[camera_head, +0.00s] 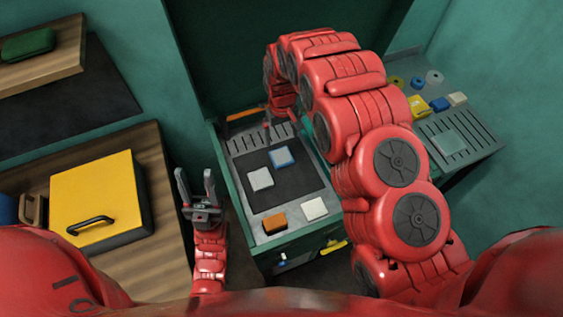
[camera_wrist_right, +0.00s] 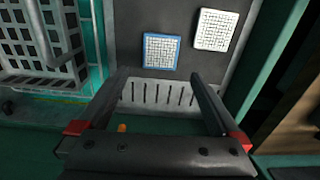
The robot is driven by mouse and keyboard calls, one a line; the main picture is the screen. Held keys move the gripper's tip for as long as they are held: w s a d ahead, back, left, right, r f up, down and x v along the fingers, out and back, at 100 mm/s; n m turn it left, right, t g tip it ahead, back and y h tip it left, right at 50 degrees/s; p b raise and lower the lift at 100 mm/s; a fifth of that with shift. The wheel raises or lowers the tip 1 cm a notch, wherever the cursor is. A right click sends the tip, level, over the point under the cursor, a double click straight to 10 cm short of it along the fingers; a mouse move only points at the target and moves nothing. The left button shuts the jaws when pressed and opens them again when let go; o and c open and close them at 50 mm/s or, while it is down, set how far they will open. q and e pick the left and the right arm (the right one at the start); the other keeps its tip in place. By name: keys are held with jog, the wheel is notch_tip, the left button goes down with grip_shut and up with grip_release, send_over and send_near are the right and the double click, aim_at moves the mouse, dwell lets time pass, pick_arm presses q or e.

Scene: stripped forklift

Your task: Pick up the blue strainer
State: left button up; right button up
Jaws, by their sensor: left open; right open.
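The blue strainer (camera_head: 281,157) is a small flat square with a blue rim, lying on the dark panel of the grey tray (camera_head: 240,184). In the right wrist view the blue strainer (camera_wrist_right: 161,51) shows a pale mesh face, just beyond my right fingertips. My right gripper (camera_wrist_right: 158,75) is open and empty, over the tray's slotted end, with the strainer apart from its fingers. In the head view my right arm mostly hides that gripper. My left gripper (camera_head: 195,180) is open and empty, left of the tray.
A whitish square strainer (camera_head: 260,179) lies close to the blue one. An orange block (camera_head: 273,222) and a white block (camera_head: 315,208) sit at the tray's near edge. A yellow-topped box (camera_head: 98,195) stands left. A side shelf (camera_head: 483,146) at right holds several small parts.

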send_over(281, 156)
notch_tip(281, 156, down, 6)
jog(key=shift+d+r, duration=0.15)
jog(key=shift+r, duration=0.05)
notch_tip(281, 156, down, 5)
jog(key=shift+f+b, duration=0.2)
jog(key=shift+b, duration=0.6)
jog(key=shift+r, duration=0.1)
jog(key=c, duration=1.3)
jog(key=shift+c, duration=0.4)
jog(key=shift+w+r, duration=0.1)
jog(key=shift+r, duration=0.05)
